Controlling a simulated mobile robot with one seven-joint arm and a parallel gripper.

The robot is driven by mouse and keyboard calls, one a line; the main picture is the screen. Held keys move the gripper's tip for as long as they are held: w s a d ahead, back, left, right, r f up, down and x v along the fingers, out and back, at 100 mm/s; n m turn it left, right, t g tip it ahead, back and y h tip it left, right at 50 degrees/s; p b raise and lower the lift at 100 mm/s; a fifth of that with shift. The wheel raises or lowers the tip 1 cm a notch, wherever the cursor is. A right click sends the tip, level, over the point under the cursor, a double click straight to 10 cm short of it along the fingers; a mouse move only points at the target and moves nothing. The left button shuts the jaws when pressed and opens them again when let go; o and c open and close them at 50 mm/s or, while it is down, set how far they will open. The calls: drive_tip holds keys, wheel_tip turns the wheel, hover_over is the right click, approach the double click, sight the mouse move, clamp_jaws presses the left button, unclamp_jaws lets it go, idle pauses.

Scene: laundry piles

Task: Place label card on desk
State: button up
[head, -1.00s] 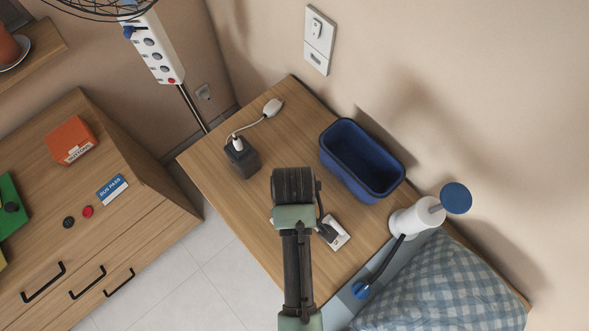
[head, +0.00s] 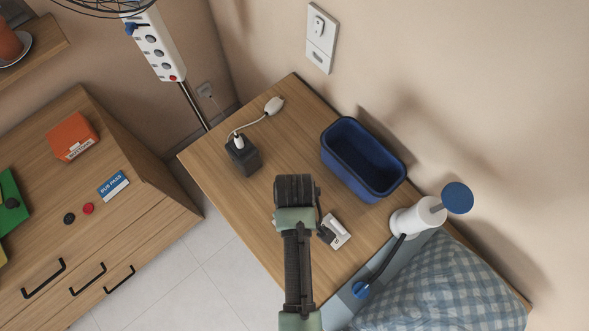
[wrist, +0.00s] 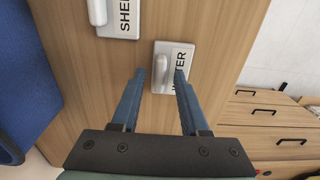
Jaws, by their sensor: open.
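In the wrist view a white label card (wrist: 184,57) lies flat on the wooden desk (wrist: 95,80), its black lettering ending in "TER". It has a raised white grip. My gripper (wrist: 160,75) is open, its two blue fingers on either side of this grip; I cannot tell whether they touch it. A second white card (wrist: 128,18), reading "SHE", lies at the top, partly out of frame.
A checked pillow (head: 430,285) lies at lower right. A dresser (head: 150,230) with several small items stands left.

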wheel_tip(320, 180, up, 12)
drive_tip(key=w+r+m+t, duration=0.2)
drive_tip(key=w+r+t, duration=0.4)
drive_tip(key=w+r, duration=0.5)
drive_tip(key=w+r+m+t, duration=0.1)
drive_tip(key=w+r+t, duration=0.35)
drive_tip(key=r, duration=0.45)
drive_tip(key=w+r+m+t, duration=0.1)
drive_tip(key=w+r+t, duration=0.3)
drive_tip(key=r, duration=0.5)
wheel_tip(320, 180, up, 14)
drive_tip(key=w+t, duration=0.1)
drive_tip(key=t, duration=0.3)
drive_tip(key=s+r+m+t, duration=0.1)
drive_tip(key=s+r+t, duration=0.3)
drive_tip(key=r, duration=0.7)
drive_tip(key=s+a+r+m+t, duration=0.1)
drive_tip(key=s+r+t, duration=0.4)
drive_tip(key=r, duration=0.5)
drive_tip(key=s+m, duration=0.1)
drive_tip(key=s, duration=0.1)
drive_tip(key=shift+s+a+r+p, duration=0.3)
drive_tip(key=shift+s+r, duration=0.05)
